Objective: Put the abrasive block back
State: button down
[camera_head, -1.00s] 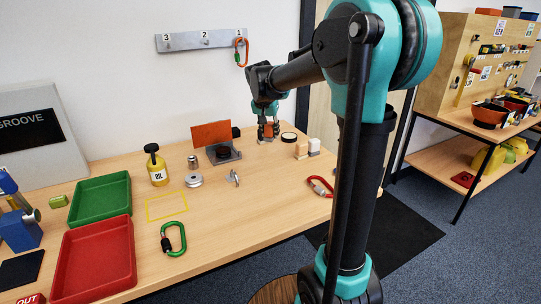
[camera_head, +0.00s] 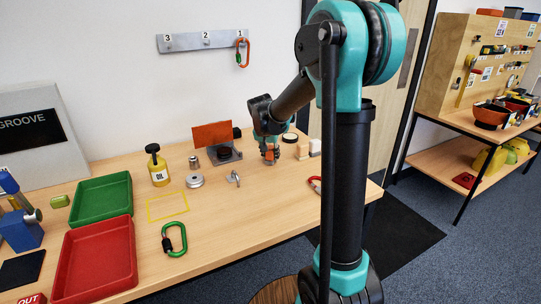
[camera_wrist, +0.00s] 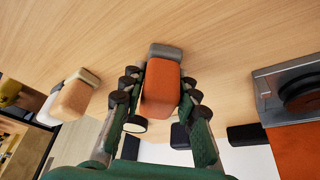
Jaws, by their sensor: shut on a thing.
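The abrasive block is an orange block with a grey end (camera_wrist: 161,88), held between the fingers in the wrist view. My gripper (camera_wrist: 160,92) is shut on it, with a finger on each side. In the head view my gripper (camera_head: 270,154) is over the back right of the table, and the orange block (camera_head: 271,156) shows low between its fingers. I cannot tell whether the block touches the wood. A tan block with a pale end (camera_wrist: 75,93) stands apart to the left in the wrist view; it also shows right of my gripper in the head view (camera_head: 302,151).
A grey metal fixture with an orange plate (camera_head: 212,135) stands just left of my gripper. Right of it are a white-and-grey block (camera_head: 315,148) and a black-rimmed disc (camera_head: 289,137). A small metal part (camera_head: 233,179) lies in front.

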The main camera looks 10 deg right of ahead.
jog(key=shift+f, duration=0.1)
jog(key=c, duration=1.1)
grip_release()
jog(key=shift+c, duration=0.2)
jog(key=v, duration=1.2)
jog(key=shift+a, duration=0.1)
